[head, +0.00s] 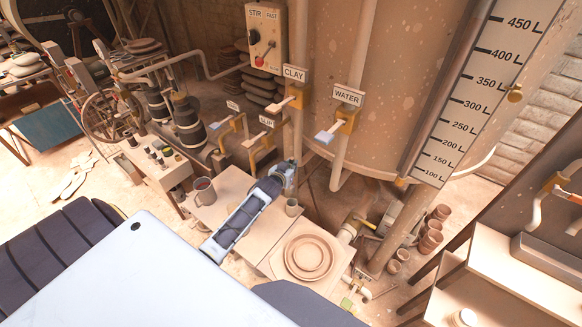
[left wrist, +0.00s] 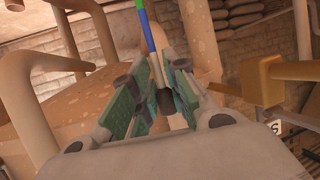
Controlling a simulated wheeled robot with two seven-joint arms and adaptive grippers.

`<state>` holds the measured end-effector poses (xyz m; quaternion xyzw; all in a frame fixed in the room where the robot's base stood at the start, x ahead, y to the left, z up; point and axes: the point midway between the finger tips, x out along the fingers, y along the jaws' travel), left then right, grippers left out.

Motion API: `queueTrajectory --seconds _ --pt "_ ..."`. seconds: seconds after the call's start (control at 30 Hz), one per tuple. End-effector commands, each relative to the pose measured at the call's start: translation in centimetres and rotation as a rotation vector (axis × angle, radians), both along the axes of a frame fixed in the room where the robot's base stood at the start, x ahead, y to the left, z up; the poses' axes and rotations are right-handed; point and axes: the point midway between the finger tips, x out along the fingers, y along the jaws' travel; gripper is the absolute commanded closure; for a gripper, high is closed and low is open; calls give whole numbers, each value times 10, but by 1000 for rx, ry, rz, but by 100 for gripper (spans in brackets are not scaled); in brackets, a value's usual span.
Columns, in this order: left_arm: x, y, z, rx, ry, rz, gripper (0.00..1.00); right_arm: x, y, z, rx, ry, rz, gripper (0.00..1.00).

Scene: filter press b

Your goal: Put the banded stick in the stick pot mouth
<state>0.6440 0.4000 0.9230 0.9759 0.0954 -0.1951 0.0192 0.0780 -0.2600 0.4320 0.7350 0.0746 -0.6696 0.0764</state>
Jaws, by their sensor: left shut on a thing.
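In the left wrist view my left gripper (left wrist: 165,95) is shut on the banded stick (left wrist: 150,35), which has green and blue bands and a pale lower part. I cannot make the stick out in the head view. A small tan pot (head: 292,207), which may be the stick pot, stands on the table just right of and below the gripper. My right gripper is out of view.
A dark mug (head: 203,190) stands on the table left of my arm. A round plate (head: 308,257) lies at its front right. The big tank (head: 370,90), with CLAY and WATER valve pipes, rises behind. Several stacked pots (head: 432,238) stand on the floor at right.

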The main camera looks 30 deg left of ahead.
Motion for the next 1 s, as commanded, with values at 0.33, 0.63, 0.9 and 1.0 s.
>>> queueTrajectory --seconds 0.33,0.63,0.9,1.0 --pt "0 0 -25 1 0 0 100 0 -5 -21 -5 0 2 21" --pt "0 0 -42 1 0 0 100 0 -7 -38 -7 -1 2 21" --pt "0 0 -57 1 0 0 100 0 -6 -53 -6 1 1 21" --pt "0 0 -63 1 0 0 100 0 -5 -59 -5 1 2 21"
